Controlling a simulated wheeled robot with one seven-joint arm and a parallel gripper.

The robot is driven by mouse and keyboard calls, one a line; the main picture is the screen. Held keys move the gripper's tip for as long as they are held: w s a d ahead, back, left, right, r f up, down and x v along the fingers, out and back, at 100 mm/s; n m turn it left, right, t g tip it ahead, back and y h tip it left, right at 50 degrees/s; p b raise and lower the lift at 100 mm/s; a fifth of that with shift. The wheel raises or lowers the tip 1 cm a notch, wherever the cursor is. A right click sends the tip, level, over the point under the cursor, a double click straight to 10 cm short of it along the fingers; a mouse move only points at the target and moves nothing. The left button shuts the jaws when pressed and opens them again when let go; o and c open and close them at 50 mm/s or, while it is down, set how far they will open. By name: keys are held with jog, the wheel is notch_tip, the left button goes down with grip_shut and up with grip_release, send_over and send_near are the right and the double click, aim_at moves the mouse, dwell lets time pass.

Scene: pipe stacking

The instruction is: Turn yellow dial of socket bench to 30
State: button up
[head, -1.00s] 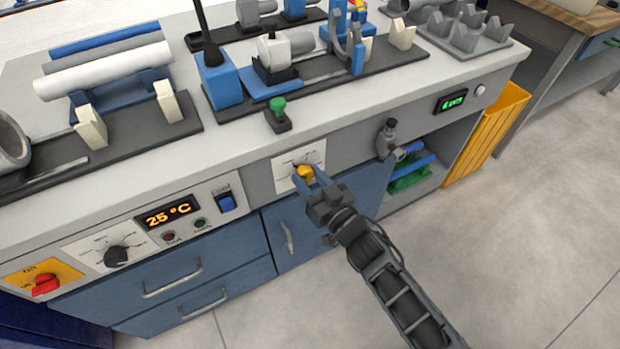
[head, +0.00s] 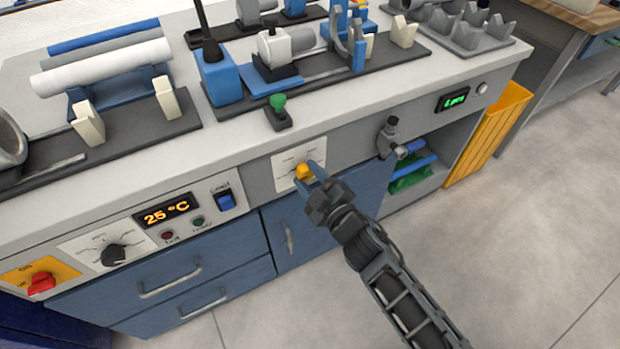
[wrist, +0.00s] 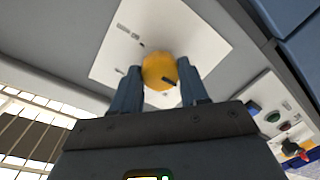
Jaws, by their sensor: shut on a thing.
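The yellow dial (head: 304,172) sits on a white scale plate (head: 287,180) on the bench front, right of the blue switch. My gripper (head: 310,172) is shut on the dial, with one blue finger on each side of it. The scale's numbers are too small to read, so the dial's setting cannot be told.
A black knob (head: 113,255), a display reading 25 °C (head: 168,213) and a red switch (head: 41,284) are left on the same front. A green-topped lever (head: 278,110) stands on the worktop edge above. A grey valve (head: 389,140) juts out to the right. Blue drawers (head: 165,280) lie below.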

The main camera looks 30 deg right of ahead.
jog(key=shift+a+f+n+b, duration=0.1)
jog(key=shift+n+b, duration=0.25)
jog(key=shift+n, duration=1.15)
jog(key=o, duration=1.1)
jog(key=shift+c, duration=0.2)
jog(key=shift+s, duration=0.1)
jog(key=s, duration=0.7)
jog(key=shift+s+r, duration=0.3)
jog(key=shift+r, duration=0.05)
jog(key=shift+s, duration=0.1)
